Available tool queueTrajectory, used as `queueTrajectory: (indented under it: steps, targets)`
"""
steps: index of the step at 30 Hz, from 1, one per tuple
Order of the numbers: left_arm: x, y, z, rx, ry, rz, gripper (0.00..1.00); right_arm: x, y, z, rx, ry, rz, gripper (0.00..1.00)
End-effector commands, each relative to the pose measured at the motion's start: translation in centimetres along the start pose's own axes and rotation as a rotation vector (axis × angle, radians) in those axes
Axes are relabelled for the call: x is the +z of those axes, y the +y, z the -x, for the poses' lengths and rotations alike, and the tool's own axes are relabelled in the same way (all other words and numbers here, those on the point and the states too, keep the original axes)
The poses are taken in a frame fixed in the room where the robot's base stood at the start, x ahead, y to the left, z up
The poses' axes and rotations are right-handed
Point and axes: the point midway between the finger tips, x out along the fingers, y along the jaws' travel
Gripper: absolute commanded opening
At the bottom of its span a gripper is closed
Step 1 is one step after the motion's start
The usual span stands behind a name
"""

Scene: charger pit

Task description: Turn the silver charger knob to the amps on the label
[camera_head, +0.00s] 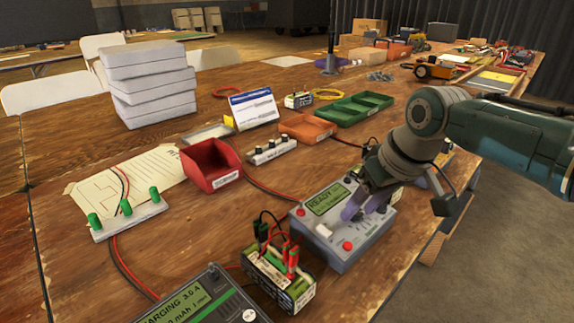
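A grey charger (336,262) with a green screen reading READY stands near the table's front edge. Its face has red buttons and a pale switch-like part (325,231). My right gripper (367,205) comes from the right, with its purplish fingers down at the right part of the charger's face. The fingers and wrist hide the knob there, so I cannot tell its setting or whether they grip it. A battery pack (277,275) with a label, too small to read, stands in front of the charger with red and black clips on top. My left gripper is not in view.
A second charger (205,300) reading CHARGING 3.0 A is at the front. A red bin (211,165), a white board with green posts (129,218), stacked white boxes (148,82) and a blue-and-white card (252,107) stand behind. Red and black cables cross the table.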

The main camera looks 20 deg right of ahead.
Motion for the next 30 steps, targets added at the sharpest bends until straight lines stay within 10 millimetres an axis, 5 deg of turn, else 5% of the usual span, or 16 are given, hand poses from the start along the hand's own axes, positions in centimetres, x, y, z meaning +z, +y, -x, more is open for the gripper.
queueTrajectory:
  steps: [11,24,30]
  targets:
    - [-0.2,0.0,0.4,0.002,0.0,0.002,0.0,-0.1,0.0,0.6,0.0,0.0,0.0,0.57]
    - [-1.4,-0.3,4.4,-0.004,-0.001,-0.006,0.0,-0.1,0.0,8.1,0.001,0.001,0.002,0.57]
    - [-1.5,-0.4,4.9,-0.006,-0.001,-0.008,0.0,0.0,0.0,9.8,0.0,0.0,0.001,0.57]
